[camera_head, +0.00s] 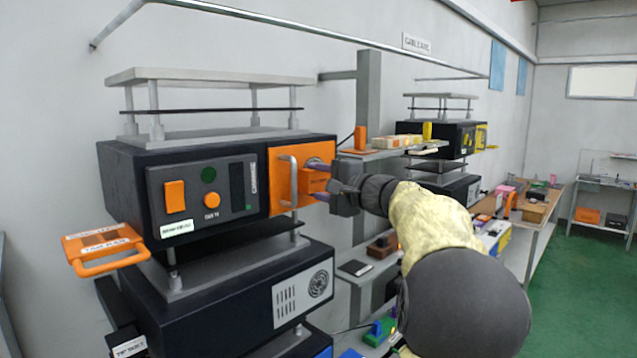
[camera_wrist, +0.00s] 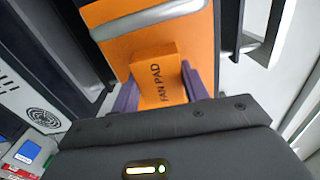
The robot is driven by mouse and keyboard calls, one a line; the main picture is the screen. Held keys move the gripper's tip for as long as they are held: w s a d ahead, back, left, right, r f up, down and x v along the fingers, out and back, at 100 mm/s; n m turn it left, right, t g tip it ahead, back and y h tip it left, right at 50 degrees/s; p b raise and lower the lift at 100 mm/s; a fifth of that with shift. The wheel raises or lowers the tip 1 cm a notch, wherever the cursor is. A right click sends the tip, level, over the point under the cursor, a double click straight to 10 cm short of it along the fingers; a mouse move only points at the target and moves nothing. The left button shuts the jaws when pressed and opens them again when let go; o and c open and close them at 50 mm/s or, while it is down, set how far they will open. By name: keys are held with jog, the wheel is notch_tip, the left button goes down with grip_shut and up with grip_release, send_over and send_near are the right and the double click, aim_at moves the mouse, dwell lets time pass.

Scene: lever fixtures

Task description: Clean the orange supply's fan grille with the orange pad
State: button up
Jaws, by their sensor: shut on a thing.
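The orange supply (camera_head: 205,150) is a black box with an orange panel (camera_head: 283,165) at the right of its front. My gripper (camera_head: 320,181) is in front of that panel, shut on the orange pad (camera_head: 312,180). In the wrist view the pad (camera_wrist: 160,78), marked FAN PAD, sits between the purple fingers of my gripper (camera_wrist: 158,90). The pad is at or very near the orange panel; I cannot tell if it touches. A pale round edge shows just above the pad in the head view. The fan grille is otherwise hidden behind pad and fingers.
A silver handle (camera_head: 289,181) stands out from the panel just left of the pad. A lower black unit (camera_head: 245,290) bears its own round fan grille (camera_head: 318,284). A shelf (camera_head: 375,153) stands behind my wrist.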

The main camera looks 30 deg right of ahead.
aim_at(326, 177)
jog(key=shift+x, duration=0.85)
jog(key=shift+w+d+p, duration=0.2)
jog(key=shift+w+d, duration=0.1)
jog(key=shift+d, duration=0.65)
jog(key=shift+w+d+p, duration=0.15)
jog(key=shift+w+d, duration=0.15)
jog(key=shift+d, duration=0.65)
jog(key=d, duration=0.1)
jog(key=w+d+p, duration=0.1)
jog(key=d, duration=0.1)
jog(key=shift+w+d, duration=0.25)
jog(key=shift+a, duration=0.1)
